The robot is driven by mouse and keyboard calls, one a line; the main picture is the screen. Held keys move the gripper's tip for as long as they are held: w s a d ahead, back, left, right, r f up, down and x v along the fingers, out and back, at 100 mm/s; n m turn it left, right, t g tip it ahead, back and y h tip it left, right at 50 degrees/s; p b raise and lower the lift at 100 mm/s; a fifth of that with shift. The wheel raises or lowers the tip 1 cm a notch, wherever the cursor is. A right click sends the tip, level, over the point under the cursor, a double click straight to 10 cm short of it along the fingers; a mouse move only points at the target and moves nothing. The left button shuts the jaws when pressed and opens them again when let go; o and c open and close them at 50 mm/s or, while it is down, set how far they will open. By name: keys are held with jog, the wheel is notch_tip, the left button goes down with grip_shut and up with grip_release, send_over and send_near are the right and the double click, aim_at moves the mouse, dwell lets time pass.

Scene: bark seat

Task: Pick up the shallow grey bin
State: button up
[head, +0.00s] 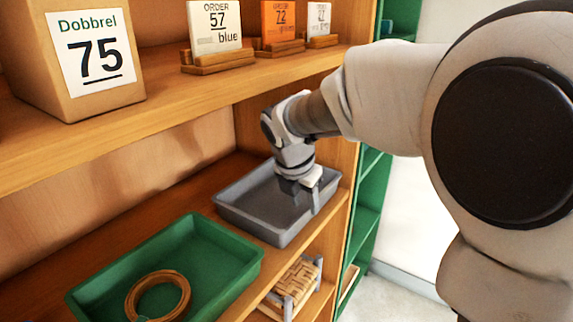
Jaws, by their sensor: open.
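The shallow grey bin (250,224) sits on the wooden shelf at the middle of the head view, near the shelf's right end. It is upright and looks empty, though my gripper hides part of its inside. My gripper (301,200) is open and points down at the bin's right side. One finger shows at the bin's front right wall, and the other is partly hidden. I cannot tell whether the fingers touch the bin.
A green tray (238,262) with a coil (158,296) in it stands left of the bin. Above, a shelf (170,98) holds a box (85,60) marked 75 and several order cards. A woven seat (294,284) is below. A wooden upright stands close on the right.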

aim_at(311, 218)
jog(key=shift+w+d, duration=0.3)
jog(key=shift+w, duration=0.3)
jog(key=shift+w+d, duration=0.25)
jog(key=shift+w, duration=0.3)
jog(key=b+x, duration=0.2)
jog(key=x, duration=0.3)
jog(key=shift+w, duration=0.15)
grip_shut()
dwell(0.4)
